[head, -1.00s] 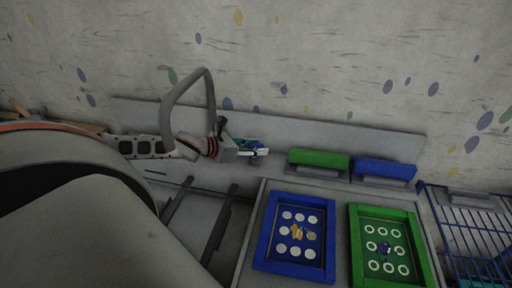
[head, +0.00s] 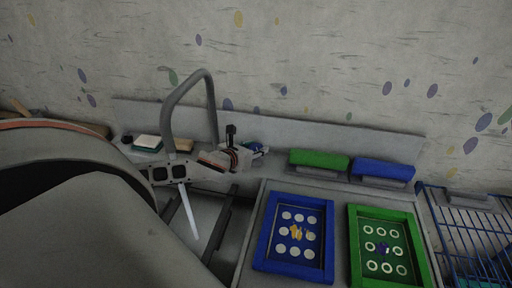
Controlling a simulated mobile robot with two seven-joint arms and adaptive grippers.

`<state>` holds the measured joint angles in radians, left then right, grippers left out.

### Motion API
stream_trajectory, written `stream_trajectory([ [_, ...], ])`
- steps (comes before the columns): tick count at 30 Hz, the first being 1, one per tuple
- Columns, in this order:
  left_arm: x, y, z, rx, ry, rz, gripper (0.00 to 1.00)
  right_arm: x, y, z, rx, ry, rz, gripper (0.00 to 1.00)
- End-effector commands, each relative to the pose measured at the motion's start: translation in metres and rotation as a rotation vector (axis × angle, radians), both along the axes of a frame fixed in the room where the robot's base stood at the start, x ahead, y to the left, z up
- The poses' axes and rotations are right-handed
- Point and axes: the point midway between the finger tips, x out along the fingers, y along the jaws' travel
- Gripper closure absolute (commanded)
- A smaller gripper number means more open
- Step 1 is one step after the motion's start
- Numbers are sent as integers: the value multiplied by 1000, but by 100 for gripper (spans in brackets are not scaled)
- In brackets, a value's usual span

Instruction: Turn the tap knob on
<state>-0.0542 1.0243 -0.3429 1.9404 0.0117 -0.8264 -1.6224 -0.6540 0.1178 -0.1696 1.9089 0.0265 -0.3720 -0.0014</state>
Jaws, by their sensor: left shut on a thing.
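The grey tap (head: 208,92) arches up behind the sink in the head view. Its dark knob (head: 231,131) stands at the right of the tap base, partly hidden by my left gripper. My left gripper (head: 246,156) reaches in from the left, in front of the tap, and is shut at the knob; its fingertips are small and hard to make out. A pale streak like running water (head: 190,213) shows below my left wrist, over the sink. My right gripper is not in view.
A white and green block (head: 148,142) lies left of the tap. A blue tray (head: 262,240) and a green tray (head: 420,240) lie to the right, with green (head: 318,158) and blue (head: 384,168) blocks behind. A blue wire rack (head: 470,225) stands at far right.

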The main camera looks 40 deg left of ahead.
Motion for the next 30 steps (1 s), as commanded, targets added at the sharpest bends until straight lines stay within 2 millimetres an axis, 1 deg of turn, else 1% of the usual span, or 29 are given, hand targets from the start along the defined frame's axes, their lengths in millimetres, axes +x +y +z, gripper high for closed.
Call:
stream_trajectory([
  [1,2,-3,2,-7,-5,40,86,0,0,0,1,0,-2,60],
  [21,2,-3,0,-10,1,673,86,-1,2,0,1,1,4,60],
  [30,2,-2,0,-4,3,916,86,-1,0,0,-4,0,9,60],
])
